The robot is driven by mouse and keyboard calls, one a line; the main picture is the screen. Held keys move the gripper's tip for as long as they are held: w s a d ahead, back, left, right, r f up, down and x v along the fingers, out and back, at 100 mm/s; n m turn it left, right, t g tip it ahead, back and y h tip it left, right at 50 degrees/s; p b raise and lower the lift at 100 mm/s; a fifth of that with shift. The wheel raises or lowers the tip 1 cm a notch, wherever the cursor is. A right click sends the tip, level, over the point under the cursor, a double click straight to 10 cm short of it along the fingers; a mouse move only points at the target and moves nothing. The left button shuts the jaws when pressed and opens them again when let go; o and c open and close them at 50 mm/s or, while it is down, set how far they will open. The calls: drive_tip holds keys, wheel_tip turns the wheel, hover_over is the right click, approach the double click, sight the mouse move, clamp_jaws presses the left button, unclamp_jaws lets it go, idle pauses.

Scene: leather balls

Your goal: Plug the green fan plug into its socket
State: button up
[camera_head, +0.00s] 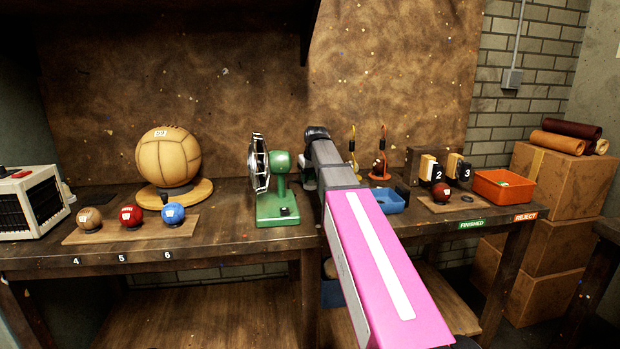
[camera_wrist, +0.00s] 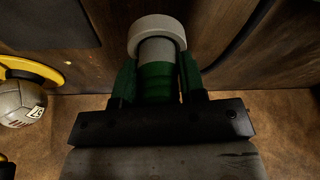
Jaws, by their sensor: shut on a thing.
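The green fan (camera_head: 279,192) stands on the bench to the left of my arm in the head view. In the wrist view my gripper (camera_wrist: 158,66) is shut on the green plug (camera_wrist: 157,83), between its two fingers. The plug's grey end points to the top of the picture. A pale round ring (camera_wrist: 155,24) sits right at that grey end. I cannot tell whether the ring is the socket or how deep the plug reaches into it. In the head view my arm covers most of the area around the gripper, and the plug is not clearly visible.
A large tan ball (camera_head: 168,157) on a wooden stand and small balls on a board (camera_head: 105,235) stand left of the fan. A blue tray (camera_head: 389,203), an orange bin (camera_head: 500,188) and a numbered rack lie right of my arm. A leather-like wall backs the bench.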

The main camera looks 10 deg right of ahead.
sight(312, 181)
drive_tip(key=shift+s+d+f, duration=0.1)
drive_tip(key=shift+s+f, duration=0.25)
drive_tip(key=shift+f, duration=0.35)
drive_tip(key=shift+s+f, duration=0.35)
drive_tip(key=shift+f, duration=0.3)
idle(3.7)
drive_tip(key=shift+a+r, duration=0.2)
drive_tip(key=shift+r, duration=0.15)
drive_tip(key=shift+w+r, duration=0.2)
drive_tip(key=shift+r, duration=0.15)
idle(0.8)
drive_tip(key=shift+w+r, duration=0.2)
drive_tip(key=shift+r, duration=0.5)
drive_tip(key=shift+w+r, duration=0.2)
drive_tip(key=shift+r, duration=0.5)
drive_tip(key=shift+w+d+r, duration=0.1)
drive_tip(key=shift+r, duration=1.75)
